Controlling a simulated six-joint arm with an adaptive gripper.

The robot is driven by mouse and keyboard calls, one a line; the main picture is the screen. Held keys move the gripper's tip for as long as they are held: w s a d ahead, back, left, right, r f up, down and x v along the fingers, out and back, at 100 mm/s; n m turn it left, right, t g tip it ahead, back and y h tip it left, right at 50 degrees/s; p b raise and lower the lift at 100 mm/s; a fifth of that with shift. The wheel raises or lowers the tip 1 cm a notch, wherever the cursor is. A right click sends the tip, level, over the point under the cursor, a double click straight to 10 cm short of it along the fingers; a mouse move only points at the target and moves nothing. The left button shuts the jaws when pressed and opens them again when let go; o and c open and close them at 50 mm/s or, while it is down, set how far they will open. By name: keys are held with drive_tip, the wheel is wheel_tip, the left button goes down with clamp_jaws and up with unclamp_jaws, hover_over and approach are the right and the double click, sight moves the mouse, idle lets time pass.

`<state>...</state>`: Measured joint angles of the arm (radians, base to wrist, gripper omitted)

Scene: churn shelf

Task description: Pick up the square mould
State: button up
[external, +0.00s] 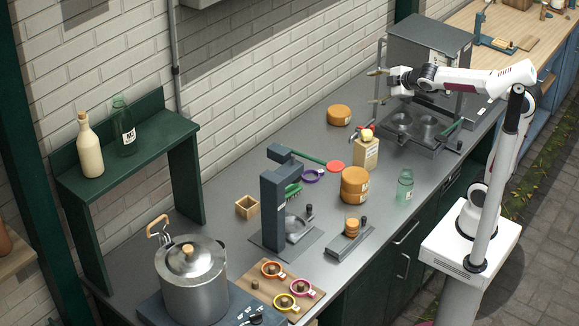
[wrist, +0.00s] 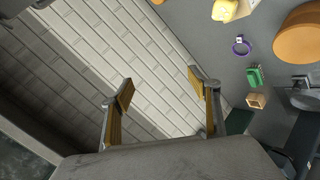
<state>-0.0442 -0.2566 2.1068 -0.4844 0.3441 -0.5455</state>
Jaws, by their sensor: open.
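The square mould (external: 247,206) is a small, open, light wooden box on the grey counter, left of the dark upright press stand. It also shows in the wrist view as a small wooden box (wrist: 257,100) at the right, beside a green brush. My gripper (external: 376,86) is raised above the far part of the counter, well away from the mould. In the wrist view my gripper (wrist: 160,82) has its two fingers spread wide, with only the brick wall behind the gap. It is open and empty.
The press stand (external: 273,210) and green brush (external: 293,191) stand close right of the mould. A large steel pot (external: 192,285) is in front. The green shelf (external: 125,140) with two bottles stands behind left. Orange-brown round tubs (external: 354,185) and a tan box (external: 366,153) stand between.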

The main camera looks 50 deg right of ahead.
drive_tip(key=w+a+r+n+t+y, duration=0.2)
drive_tip(key=w+a+n, duration=0.3)
drive_tip(key=w, duration=0.4)
drive_tip(key=w+a+r+n+t+y, duration=0.1)
drive_tip(key=w+a+n+y, duration=0.1)
drive_tip(key=w+a+n, duration=0.5)
drive_tip(key=w+a+f+n+g+y, duration=0.1)
drive_tip(key=w+a+f+n+y, duration=0.45)
drive_tip(key=w+a+n, duration=0.4)
drive_tip(key=a+f+n+g+y, duration=0.5)
drive_tip(key=a+f+n, duration=0.5)
drive_tip(key=f+n, duration=0.1)
drive_tip(key=s+a+f+n+g, duration=0.2)
drive_tip(key=f+n, duration=0.1)
drive_tip(key=f, duration=0.2)
drive_tip(key=s+a+f+n+g, duration=0.2)
drive_tip(key=f+n, duration=0.1)
drive_tip(key=f, duration=0.2)
drive_tip(key=s+a+f+n+g, duration=0.2)
drive_tip(key=f+n+g, duration=0.1)
drive_tip(key=f, duration=0.1)
drive_tip(key=shift+s+f+n+y, duration=0.1)
drive_tip(key=shift+f+n+y, duration=0.15)
drive_tip(key=shift+f, duration=0.15)
drive_tip(key=shift+x, duration=1.25)
